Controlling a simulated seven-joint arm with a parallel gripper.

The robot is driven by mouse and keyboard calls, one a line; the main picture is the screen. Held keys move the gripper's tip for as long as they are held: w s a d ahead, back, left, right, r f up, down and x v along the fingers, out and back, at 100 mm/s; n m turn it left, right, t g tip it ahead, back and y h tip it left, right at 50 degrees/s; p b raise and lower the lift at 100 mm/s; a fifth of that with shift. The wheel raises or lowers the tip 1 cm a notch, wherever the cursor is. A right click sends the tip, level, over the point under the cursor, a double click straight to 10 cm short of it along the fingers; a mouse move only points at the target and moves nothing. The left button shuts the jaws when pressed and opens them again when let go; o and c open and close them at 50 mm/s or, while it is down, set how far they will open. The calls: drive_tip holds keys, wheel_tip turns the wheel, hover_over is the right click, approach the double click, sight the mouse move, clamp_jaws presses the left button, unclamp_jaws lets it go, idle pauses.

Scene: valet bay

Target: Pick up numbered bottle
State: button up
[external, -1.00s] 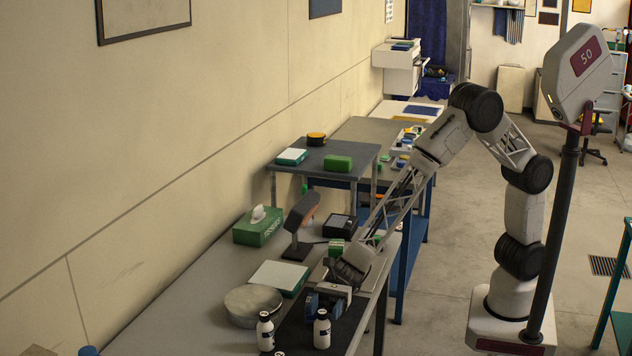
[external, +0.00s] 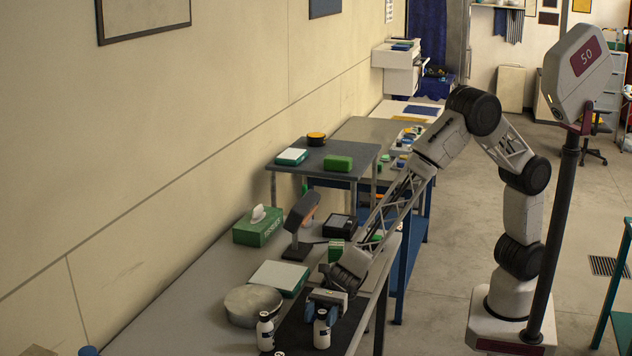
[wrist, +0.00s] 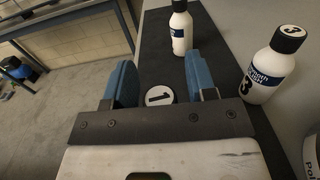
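A white bottle with a dark band and black cap (external: 321,330) stands on the dark mat (external: 292,333), close in front of my gripper (external: 322,309). My gripper is open and holds nothing. A bottle with a cap marked 3 (wrist: 268,68) stands to the right. Another white bottle (wrist: 181,28) stands beyond the fingers.
A round metal tin (external: 253,306) and a white-and-green box (external: 278,277) stand left of my gripper. A desk lamp (external: 299,222) and green tissue box (external: 258,228) are farther back.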

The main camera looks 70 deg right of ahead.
sight(320, 326)
clamp_jaws()
wheel_tip(320, 326, up, 10)
idle(0.9)
idle(0.5)
